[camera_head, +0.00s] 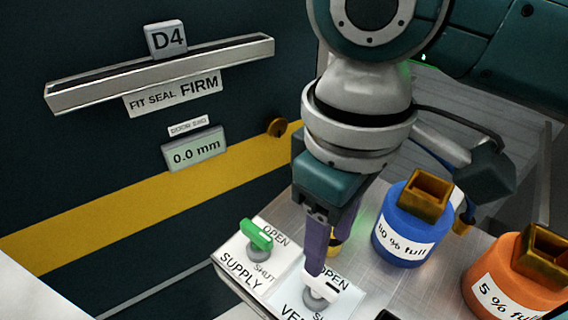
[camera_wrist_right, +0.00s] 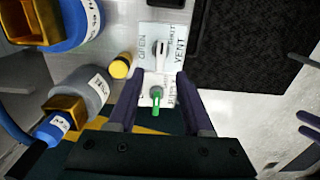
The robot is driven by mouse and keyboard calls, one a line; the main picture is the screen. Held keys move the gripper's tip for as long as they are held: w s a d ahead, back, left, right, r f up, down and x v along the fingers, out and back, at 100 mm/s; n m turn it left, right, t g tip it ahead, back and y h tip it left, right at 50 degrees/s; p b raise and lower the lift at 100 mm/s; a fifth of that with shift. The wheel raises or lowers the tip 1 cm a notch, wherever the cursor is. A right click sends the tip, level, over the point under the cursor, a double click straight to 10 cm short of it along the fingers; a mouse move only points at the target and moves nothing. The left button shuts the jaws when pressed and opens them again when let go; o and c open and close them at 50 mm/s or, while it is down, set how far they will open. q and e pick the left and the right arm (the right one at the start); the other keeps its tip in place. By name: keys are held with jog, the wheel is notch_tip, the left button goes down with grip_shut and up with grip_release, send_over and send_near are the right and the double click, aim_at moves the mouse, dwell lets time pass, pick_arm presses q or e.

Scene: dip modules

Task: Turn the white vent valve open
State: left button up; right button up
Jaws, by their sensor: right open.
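The white vent valve handle (camera_head: 322,279) stands on a white plate with VENT, OPEN and SHUT labels at the lower middle of the head view. It also shows in the right wrist view (camera_wrist_right: 160,57), between the OPEN and SHUT words; I cannot tell its exact setting. My right gripper (camera_head: 324,262) comes down from above with its fingers at the vent handle. In the right wrist view its fingers (camera_wrist_right: 159,76) are apart, one to each side of the valve plates, with no clear grip on the handle. Purple finger-like parts at that view's right edge may be my left gripper (camera_wrist_right: 309,126).
A green supply valve handle (camera_head: 257,234) stands beside the vent valve. A blue container (camera_head: 401,232) marked 80 % full and an orange one (camera_head: 505,283) marked 5 % full stand to the right. A small yellow-and-black piece (camera_wrist_right: 121,66) is close to the valves.

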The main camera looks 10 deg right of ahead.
aim_at(321, 278)
notch_tip(321, 278, down, 8)
jog(key=b, duration=0.2)
jog(key=shift+f+b, duration=0.1)
jog(key=shift+b, duration=0.2)
jog(key=shift+c, duration=0.2)
grip_shut()
